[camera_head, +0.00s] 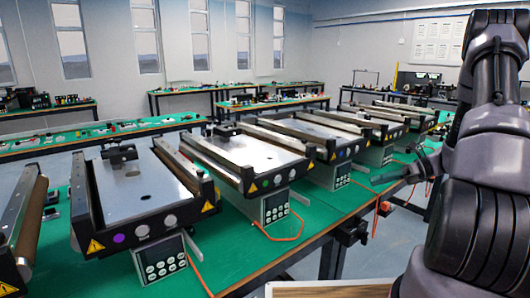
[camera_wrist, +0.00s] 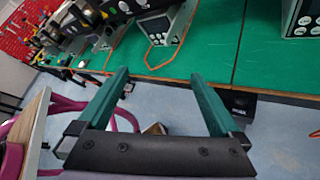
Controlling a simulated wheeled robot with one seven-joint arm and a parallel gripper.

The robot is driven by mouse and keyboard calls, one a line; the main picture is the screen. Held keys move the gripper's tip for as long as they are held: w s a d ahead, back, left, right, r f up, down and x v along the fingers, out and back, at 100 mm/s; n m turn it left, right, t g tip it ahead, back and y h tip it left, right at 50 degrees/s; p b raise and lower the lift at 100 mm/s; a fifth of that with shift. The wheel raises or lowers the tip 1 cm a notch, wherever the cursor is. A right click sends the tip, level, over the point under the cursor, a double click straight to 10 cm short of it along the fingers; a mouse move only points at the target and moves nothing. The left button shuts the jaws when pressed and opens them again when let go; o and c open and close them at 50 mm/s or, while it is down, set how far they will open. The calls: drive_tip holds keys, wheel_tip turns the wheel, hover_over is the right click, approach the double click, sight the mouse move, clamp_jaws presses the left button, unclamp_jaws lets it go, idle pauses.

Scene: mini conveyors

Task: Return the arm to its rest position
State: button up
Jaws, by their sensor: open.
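My gripper (camera_wrist: 160,98) is open and empty in the wrist view, its two green fingers spread apart over the floor beside the green table edge. In the head view my arm stands folded on the right side. My gripper (camera_head: 400,170) shows there partly behind the arm, out past the front edge of the table and apart from the conveyors.
Several mini conveyors (camera_head: 127,190) with keypads stand in a row on the green table (camera_head: 225,258). Orange cables (camera_head: 292,228) hang near its front edge. A wooden surface (camera_head: 330,291) lies close at the bottom. More green tables stand behind. Floor (camera_head: 390,237) shows beyond the table edge.

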drive_tip(key=s+a+r+n+g+h, duration=0.1)
drive_tip(key=s+a+r+n+h, duration=0.1)
drive_tip(key=s+a+r+n, duration=0.3)
drive_tip(key=s+a+r+n+h, duration=0.15)
drive_tip(key=r+n, duration=0.25)
drive_tip(key=r, duration=0.4)
drive_tip(key=s+a+r+n+g+h, duration=0.1)
drive_tip(key=s+a+r+n+h, duration=0.25)
drive_tip(key=r, duration=0.25)
drive_tip(key=s+a+r+n+t+h, duration=0.3)
drive_tip(key=s+r+n+t, duration=0.3)
drive_tip(key=s+r+n, duration=0.5)
drive_tip(key=shift+s+a+r+h, duration=0.15)
drive_tip(key=shift+s+a+h, duration=0.2)
drive_tip(key=shift+s, duration=0.65)
